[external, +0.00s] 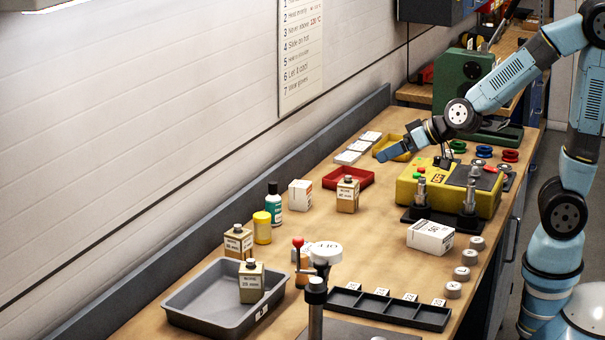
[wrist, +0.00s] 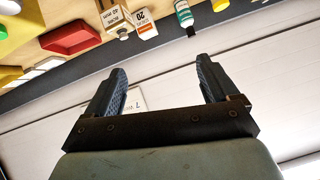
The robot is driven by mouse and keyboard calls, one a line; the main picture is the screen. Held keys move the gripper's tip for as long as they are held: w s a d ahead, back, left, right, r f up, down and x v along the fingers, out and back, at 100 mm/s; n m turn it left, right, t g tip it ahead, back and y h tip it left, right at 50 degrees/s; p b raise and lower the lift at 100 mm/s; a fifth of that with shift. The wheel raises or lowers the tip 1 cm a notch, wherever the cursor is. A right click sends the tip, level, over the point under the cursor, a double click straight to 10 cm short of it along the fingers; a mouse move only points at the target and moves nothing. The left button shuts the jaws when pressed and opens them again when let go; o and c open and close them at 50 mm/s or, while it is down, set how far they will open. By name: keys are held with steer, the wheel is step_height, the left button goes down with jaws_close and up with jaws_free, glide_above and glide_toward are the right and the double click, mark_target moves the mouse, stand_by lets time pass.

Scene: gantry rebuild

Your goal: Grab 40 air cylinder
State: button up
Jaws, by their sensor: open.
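A tan block with a dark cap (external: 347,197) stands upright on the bench, right of a white box; its small label seems to read 40 mm. It also shows at the top of the wrist view (wrist: 114,20). Two similar tan blocks are nearer the camera: one (external: 238,244) beside the grey tray, one (external: 252,284) in it. Their labels are too small to read surely. My gripper (external: 384,157) is above the back of the bench near the yellow tray, well apart from these blocks. In the wrist view my gripper (wrist: 160,70) is open, with nothing between its fingers.
A red tray (external: 348,184) lies behind the tan block. The white box (external: 299,195), green bottle (external: 272,203) and yellow can (external: 262,236) stand to its left. A yellow machine (external: 440,187) is to the right. The bench middle is mostly clear.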

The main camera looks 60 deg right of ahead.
mark_target(349, 177)
steer(key=w+d+f+h, duration=0.1)
steer(key=w+d+f, duration=0.1)
steer(key=w+f, duration=0.2)
steer(key=w+d+f+m+t+h, duration=0.1)
steer(key=w+d+f+h, duration=0.1)
steer(key=w+f, duration=0.2)
steer(key=w+d+f+m+h, duration=0.1)
steer(key=w+f, duration=0.3)
steer(key=w, duration=0.4)
steer(key=shift+d+f+h, duration=0.1)
steer(key=shift+d+h, duration=0.5)
steer(key=c, duration=1.4)
steer(key=shift+o, duration=0.2)
